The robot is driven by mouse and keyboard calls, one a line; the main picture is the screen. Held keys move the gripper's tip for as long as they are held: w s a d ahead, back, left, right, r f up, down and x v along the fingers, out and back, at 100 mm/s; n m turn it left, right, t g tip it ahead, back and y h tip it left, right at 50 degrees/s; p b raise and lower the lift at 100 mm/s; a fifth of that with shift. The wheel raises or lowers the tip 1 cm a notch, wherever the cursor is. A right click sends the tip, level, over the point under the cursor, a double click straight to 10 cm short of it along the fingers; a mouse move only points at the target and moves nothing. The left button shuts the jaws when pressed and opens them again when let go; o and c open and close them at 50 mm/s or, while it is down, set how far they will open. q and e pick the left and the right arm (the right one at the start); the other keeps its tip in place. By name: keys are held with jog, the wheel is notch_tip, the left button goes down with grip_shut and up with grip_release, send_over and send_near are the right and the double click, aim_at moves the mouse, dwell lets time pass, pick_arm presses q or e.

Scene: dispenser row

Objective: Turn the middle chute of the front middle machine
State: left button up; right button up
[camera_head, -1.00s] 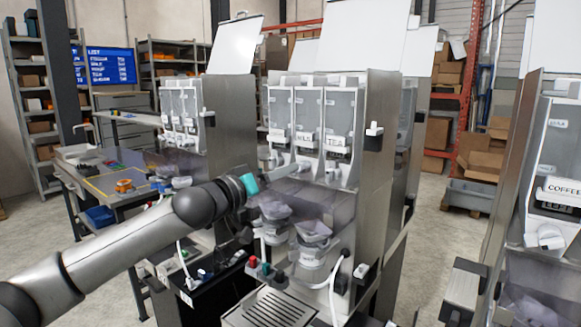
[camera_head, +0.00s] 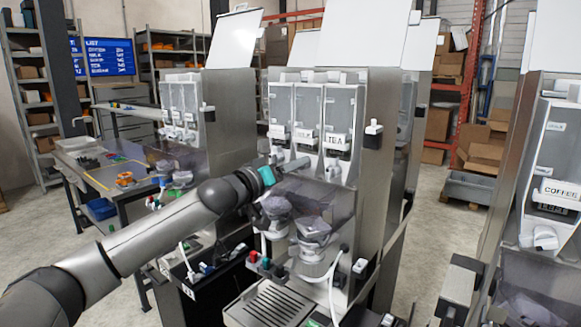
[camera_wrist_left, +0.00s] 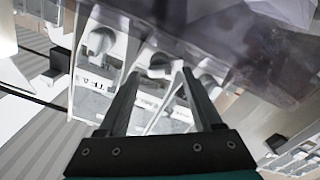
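The front middle machine (camera_head: 372,190) has three clear hoppers side by side, the right one labelled TEA. A white chute sits under each hopper. The middle chute (camera_wrist_left: 160,65) shows in the left wrist view just beyond and between my fingertips, partly shaded. The TEA chute (camera_wrist_left: 100,41) is to its left there, and another chute (camera_wrist_left: 210,84) lies to the right behind a finger. My left gripper (camera_head: 300,164) reaches in from the left at chute height; it also shows in the left wrist view (camera_wrist_left: 159,76), open with nothing held. Contact cannot be told. My right gripper is not in view.
A smoky clear guard (camera_head: 325,200) and cups (camera_head: 313,230) are below the chutes, above a drip tray (camera_head: 270,305). A similar machine (camera_head: 228,110) stands behind left, and a COFFEE machine (camera_head: 548,190) at right.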

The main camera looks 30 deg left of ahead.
pick_arm(q)
grip_shut()
dwell(0.3)
dwell(0.3)
jog(key=shift+d+f+m+p, duration=0.15)
jog(key=shift+m+p, duration=1.3)
jog(key=shift+m, duration=2.5)
jog(key=shift+d+m+p, duration=0.1)
jog(key=shift+m+p, duration=1.3)
jog(key=shift+m, duration=2.6)
jog(key=shift+d+f+m+p, duration=0.15)
jog(key=shift+m+p, duration=1.3)
jog(key=shift+m, duration=2.5)
